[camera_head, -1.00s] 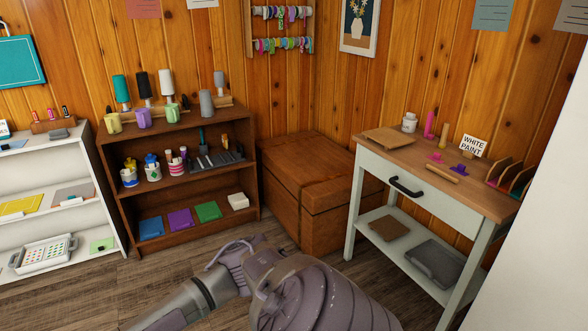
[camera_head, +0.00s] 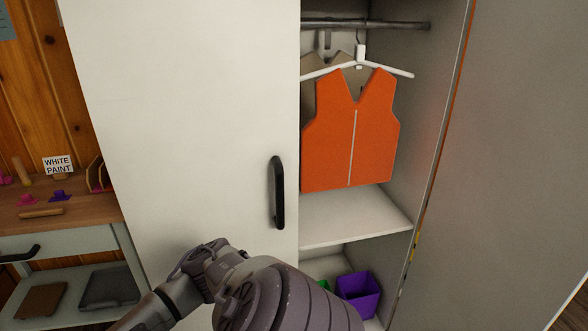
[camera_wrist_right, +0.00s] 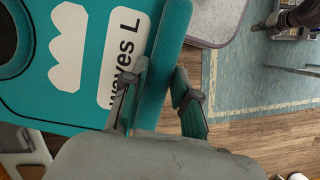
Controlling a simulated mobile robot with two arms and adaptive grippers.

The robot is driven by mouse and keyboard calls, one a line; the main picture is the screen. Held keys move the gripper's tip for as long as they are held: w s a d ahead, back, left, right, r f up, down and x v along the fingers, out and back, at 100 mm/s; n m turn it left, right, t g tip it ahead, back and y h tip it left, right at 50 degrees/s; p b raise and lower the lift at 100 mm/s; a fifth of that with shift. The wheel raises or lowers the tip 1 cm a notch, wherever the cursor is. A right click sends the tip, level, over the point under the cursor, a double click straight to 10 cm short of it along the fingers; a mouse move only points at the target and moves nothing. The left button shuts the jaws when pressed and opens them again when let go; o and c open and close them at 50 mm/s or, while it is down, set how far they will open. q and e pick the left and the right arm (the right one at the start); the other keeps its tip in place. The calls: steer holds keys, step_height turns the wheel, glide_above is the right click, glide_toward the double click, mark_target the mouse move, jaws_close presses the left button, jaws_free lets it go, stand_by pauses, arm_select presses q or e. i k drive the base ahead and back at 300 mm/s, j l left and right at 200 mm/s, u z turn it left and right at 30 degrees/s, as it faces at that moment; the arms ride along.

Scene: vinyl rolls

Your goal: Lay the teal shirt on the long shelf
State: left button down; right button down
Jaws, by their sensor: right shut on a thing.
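The teal shirt (camera_wrist_right: 60,108) fills the upper left of the right wrist view. It is a stiff, flat teal piece with a white wave shape and a white label reading "waves L". My right gripper (camera_wrist_right: 160,75) is shut on its edge, one finger on the printed face and one on the far side. In the head view a pale shelf (camera_head: 350,215) spans the open wardrobe, below an orange vest (camera_head: 350,135). I cannot tell whether this is the long shelf. The shirt and both grippers are outside the head view; only a bent arm of mine shows.
A white wardrobe door (camera_head: 190,120) with a black handle (camera_head: 278,192) stands at the shelf's left. A purple bin (camera_head: 358,295) is below the shelf. A worktable (camera_head: 50,205) is at far left. The right wrist view shows a grey-topped surface (camera_wrist_right: 213,22) beyond the shirt.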

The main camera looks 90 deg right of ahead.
mark_target(345, 211)
steer(key=z, duration=2.2)
